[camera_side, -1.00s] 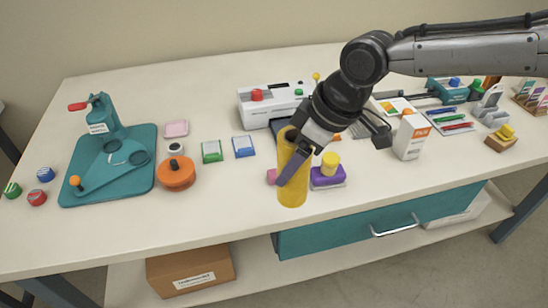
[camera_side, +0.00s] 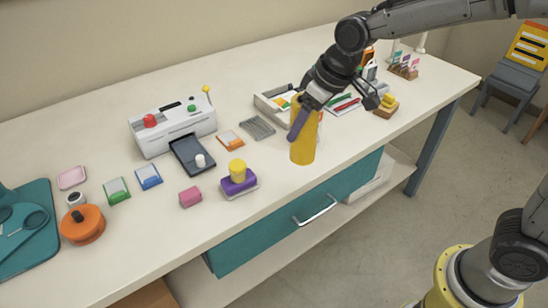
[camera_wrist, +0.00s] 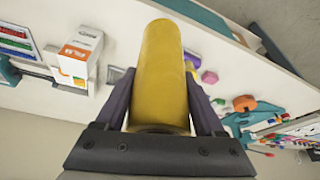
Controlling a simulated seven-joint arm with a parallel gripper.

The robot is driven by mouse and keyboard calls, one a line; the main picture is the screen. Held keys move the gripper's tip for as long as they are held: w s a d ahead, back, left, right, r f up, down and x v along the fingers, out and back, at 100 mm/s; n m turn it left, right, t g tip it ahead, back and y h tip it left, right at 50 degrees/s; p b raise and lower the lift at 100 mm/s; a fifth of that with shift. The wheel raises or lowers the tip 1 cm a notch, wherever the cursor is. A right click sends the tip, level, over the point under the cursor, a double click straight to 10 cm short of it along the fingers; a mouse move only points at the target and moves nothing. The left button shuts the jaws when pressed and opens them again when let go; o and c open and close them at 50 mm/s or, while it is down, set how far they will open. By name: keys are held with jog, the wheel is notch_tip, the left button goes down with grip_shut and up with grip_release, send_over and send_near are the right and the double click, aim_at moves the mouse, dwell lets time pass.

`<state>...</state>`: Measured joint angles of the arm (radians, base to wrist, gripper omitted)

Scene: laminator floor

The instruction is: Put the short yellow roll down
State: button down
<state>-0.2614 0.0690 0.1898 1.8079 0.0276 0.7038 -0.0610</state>
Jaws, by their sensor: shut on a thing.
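The short yellow roll (camera_side: 304,140) is upright in the side view, over the front part of the table (camera_side: 345,150) to the right of the purple stamp. My gripper (camera_side: 300,122) is shut on it from above at an angle. In the wrist view the roll (camera_wrist: 163,75) fills the middle between my two fingers (camera_wrist: 162,105). I cannot tell whether its lower end touches the table or hangs just above it.
A purple-and-yellow stamp (camera_side: 238,180) and a pink block (camera_side: 190,197) stand to the left. A grey ribbed pad (camera_side: 258,127) and a tray (camera_side: 272,104) lie behind. A white-and-orange box (camera_wrist: 80,55) shows in the wrist view. The front table edge is close.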

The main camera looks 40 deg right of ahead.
jog(key=d+m, duration=0.1)
jog(key=d, duration=0.3)
jog(key=shift+t, duration=0.3)
jog(key=shift+w+a+f, duration=0.2)
jog(key=shift+w+f, duration=1.75)
jog(key=shift+w, duration=0.4)
jog(key=shift+w+a+f, duration=0.25)
jog(key=shift+w+f, duration=1.75)
jog(key=shift+w, duration=0.35)
jog(key=shift+w+a+f, duration=0.2)
jog(key=shift+w+f, duration=1.75)
jog(key=shift+w, duration=0.4)
jog(key=shift+f, duration=0.2)
grip_release()
jog(key=a+v, duration=0.1)
jog(key=v, duration=1.1)
jog(key=shift+d+r, duration=0.25)
jog(key=shift+d, duration=0.1)
